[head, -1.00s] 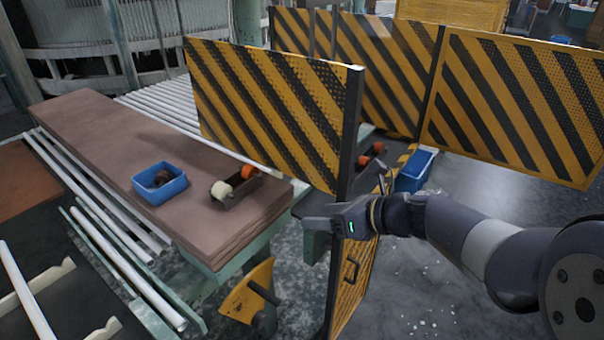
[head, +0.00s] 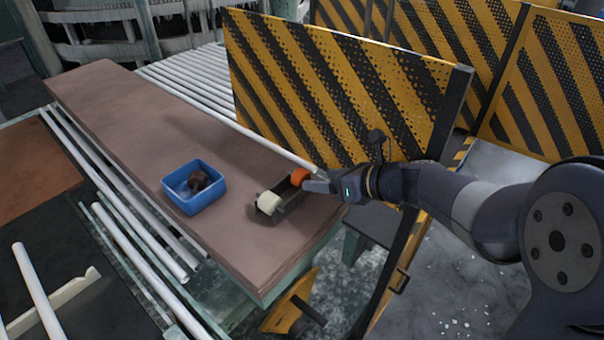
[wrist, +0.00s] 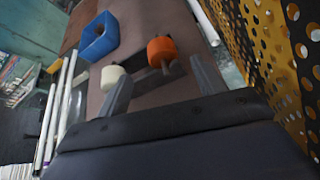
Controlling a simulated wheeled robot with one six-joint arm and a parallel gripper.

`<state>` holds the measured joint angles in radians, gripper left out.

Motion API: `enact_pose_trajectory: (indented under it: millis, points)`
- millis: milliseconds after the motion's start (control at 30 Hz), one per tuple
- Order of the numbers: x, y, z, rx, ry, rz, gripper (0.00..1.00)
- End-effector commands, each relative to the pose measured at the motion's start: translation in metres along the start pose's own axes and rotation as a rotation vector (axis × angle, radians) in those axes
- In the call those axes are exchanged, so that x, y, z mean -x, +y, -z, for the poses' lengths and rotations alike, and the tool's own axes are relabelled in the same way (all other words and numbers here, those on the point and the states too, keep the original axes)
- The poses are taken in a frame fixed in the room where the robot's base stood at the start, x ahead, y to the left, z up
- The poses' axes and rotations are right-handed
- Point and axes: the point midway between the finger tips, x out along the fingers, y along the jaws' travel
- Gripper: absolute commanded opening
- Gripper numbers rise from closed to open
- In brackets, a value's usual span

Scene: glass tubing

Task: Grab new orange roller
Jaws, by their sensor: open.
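The orange roller (head: 299,177) sits at the far right end of a small dark holder (head: 284,200) on the brown board. A cream roller (head: 269,203) sits at the holder's other end. My gripper (head: 312,184) is right beside the orange roller in the head view, its fingers pointing left toward it. In the wrist view the orange roller (wrist: 162,50) lies ahead of my open gripper (wrist: 158,85), nearer the right finger. The cream roller (wrist: 113,76) lies just beyond the left fingertip. Nothing is between the fingers.
A blue bin (head: 194,188) with a dark part inside stands left of the holder. The brown board (head: 140,122) is otherwise clear. A striped yellow-black panel (head: 340,90) stands close behind my gripper. White tubes (head: 122,200) run along the board's left side.

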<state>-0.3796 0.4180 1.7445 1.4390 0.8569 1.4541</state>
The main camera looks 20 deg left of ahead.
Motion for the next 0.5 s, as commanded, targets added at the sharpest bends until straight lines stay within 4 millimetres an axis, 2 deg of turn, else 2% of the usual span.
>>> enact_pose_trajectory:
  millis: [233, 500]
  points:
    - [-0.019, 0.000, -0.002, 0.001, 0.002, -0.001, 0.66]
    - [-0.054, -0.001, -0.003, 0.001, 0.002, -0.001, 0.66]
